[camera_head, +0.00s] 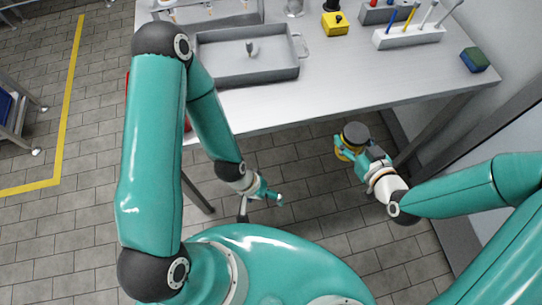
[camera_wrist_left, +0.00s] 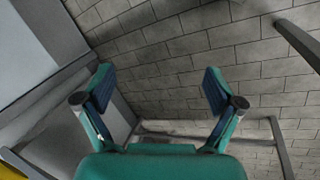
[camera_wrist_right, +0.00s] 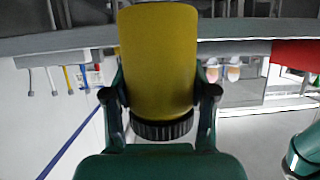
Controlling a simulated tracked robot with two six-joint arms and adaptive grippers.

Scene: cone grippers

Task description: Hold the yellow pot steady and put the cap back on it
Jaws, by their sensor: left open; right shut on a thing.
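My right gripper (camera_head: 357,151) is shut on the yellow pot (camera_head: 343,153), holding it in the air off the table's front edge. In the right wrist view the pot (camera_wrist_right: 158,60) is a yellow cylinder between the fingers. A dark ridged round piece, which looks like the cap (camera_wrist_right: 163,130), sits at one end of it. In the head view this dark round top (camera_head: 355,133) faces up; I cannot tell how firmly it is seated. My left gripper (camera_head: 262,203) is open and empty, low in front of the table, left of the pot. Its spread fingers show in the left wrist view (camera_wrist_left: 160,92).
The table (camera_head: 345,82) has a grey tray (camera_head: 225,70) with a small grey item (camera_head: 252,48) at left. Further back are a yellow block with a black knob (camera_head: 335,25) and a tool rack (camera_head: 410,38). A blue-green block (camera_head: 475,60) lies near the right edge.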

